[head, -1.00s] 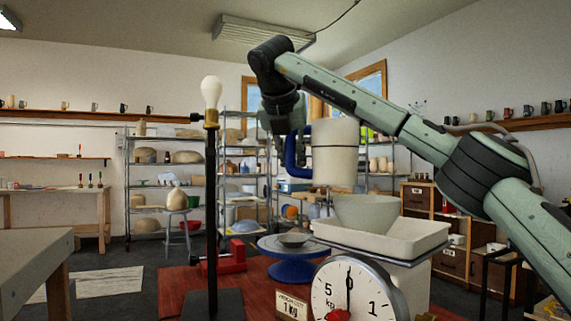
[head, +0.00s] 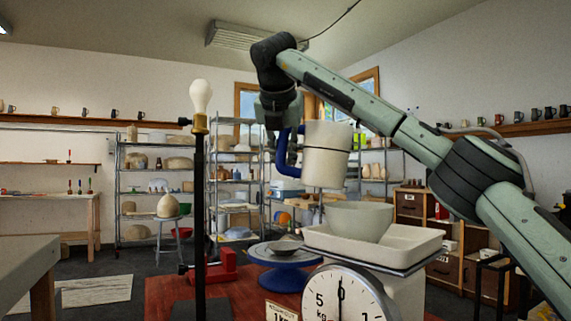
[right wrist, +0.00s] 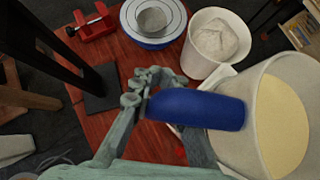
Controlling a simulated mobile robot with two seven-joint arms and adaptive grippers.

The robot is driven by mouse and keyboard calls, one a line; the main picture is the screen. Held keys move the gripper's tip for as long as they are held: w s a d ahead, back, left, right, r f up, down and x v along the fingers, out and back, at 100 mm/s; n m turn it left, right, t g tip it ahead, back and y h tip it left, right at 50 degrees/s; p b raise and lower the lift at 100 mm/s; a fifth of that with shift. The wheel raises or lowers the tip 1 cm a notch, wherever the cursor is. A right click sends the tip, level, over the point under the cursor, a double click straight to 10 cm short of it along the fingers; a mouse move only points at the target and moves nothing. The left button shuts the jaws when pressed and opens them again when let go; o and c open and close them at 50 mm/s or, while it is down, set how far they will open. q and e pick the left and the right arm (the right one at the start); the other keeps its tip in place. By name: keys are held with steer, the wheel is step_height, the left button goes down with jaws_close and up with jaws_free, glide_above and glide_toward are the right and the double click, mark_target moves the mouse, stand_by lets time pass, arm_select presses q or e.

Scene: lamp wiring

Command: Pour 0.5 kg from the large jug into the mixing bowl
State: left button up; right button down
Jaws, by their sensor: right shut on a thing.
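The large jug (head: 328,155) is off-white with a dark band and a blue handle (head: 283,160). It hangs above the mixing bowl (head: 358,221), tilted slightly with its top to the right. My right gripper (head: 291,138) is shut on the blue handle, which also shows in the right wrist view (right wrist: 195,108). There the jug (right wrist: 251,95) holds a cream-coloured filling, and no stream shows. The pale bowl sits on the white tray (head: 410,248) of the scale; its inside is hidden. The scale dial (head: 342,303) has its needle near 0. My left gripper is out of view.
A lamp stand with a bulb (head: 200,97) rises left of the jug. A blue turntable (head: 285,275) with a small bowl and a red clamp (head: 222,262) are on the red table. A white bucket (right wrist: 216,45) holds pale material. Shelves stand behind.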

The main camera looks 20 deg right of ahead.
steer(key=shift+w+a+r+m+t+y+b, duration=0.15)
steer(key=shift+r+t+y, duration=0.1)
steer(key=shift+r, duration=0.2)
steer(key=shift+a+r+m+t+y+b, duration=0.2)
steer(key=shift+r+y, duration=0.1)
steer(key=shift+r, duration=0.2)
steer(key=shift+w+a+r+m+t+y+b, duration=0.15)
steer(key=shift+r+y, duration=0.1)
steer(key=shift+r, duration=0.2)
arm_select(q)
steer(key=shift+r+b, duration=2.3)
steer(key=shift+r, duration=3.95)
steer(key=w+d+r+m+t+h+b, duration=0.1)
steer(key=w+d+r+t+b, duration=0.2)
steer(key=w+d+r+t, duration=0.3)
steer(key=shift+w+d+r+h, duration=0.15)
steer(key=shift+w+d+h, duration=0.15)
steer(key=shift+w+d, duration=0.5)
arm_select(e)
steer(key=shift+s+d+r+m+t+y, duration=0.15)
steer(key=shift+d+r+m+t+y, duration=0.1)
steer(key=shift+r+m+t+y, duration=0.45)
steer(key=shift+s+d+r+m+t+y, duration=0.2)
steer(key=shift+r+m+t+y, duration=0.15)
steer(key=shift+r+t+y, duration=0.35)
steer(key=shift+s+d+r+m+t+y, duration=0.2)
steer(key=shift+r+m+t+y, duration=0.3)
steer(key=shift+r, duration=0.45)
